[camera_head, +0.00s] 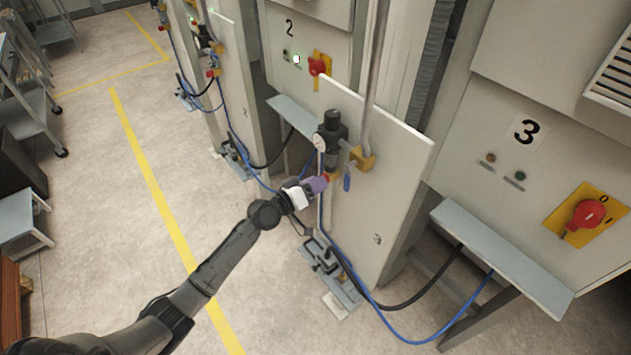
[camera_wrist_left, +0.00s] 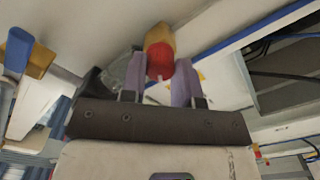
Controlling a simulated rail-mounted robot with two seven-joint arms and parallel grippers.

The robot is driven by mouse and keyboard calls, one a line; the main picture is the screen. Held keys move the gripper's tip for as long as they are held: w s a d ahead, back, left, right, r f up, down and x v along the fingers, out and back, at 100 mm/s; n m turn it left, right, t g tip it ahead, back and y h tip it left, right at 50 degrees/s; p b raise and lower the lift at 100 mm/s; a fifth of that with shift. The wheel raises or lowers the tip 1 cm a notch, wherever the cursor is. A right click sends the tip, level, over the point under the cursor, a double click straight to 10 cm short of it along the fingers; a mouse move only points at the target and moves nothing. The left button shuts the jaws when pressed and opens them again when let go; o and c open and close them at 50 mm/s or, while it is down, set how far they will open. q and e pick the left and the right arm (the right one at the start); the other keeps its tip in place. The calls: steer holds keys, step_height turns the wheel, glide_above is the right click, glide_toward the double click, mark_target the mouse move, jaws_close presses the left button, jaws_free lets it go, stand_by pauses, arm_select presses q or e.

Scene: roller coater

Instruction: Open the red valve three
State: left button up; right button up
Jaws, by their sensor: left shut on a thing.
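The red valve (camera_head: 325,178) is a small red knob on a yellow fitting, below a gauge and dark regulator on the pale panel marked 3 (camera_head: 377,240). In the left wrist view the red knob (camera_wrist_left: 159,62) sits between the purple fingers, with the yellow fitting (camera_wrist_left: 160,38) behind it. My left gripper (camera_head: 317,185) reaches the valve from the lower left and is shut on the knob. Its fingers also show in the left wrist view (camera_wrist_left: 160,78), one on each side of the knob. In the head view the gripper hides part of the knob. My right gripper is in neither view.
A blue lever (camera_head: 347,181) hangs just right of the valve. Cabinet 3 has a red rotary switch (camera_head: 588,214) on a yellow plate. A blue hose (camera_head: 405,338) and a black one run low. Open floor (camera_head: 90,200) with yellow lines lies left.

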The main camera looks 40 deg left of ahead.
arm_select(q)
steer(key=n+p, duration=0.2)
steer(key=n, duration=0.5)
steer(key=shift+n, duration=0.4)
stand_by(0.4)
steer(key=o, duration=0.9)
steer(key=shift+s, duration=0.1)
steer(key=shift+b+v, duration=0.7)
steer(key=shift+v, duration=6.15)
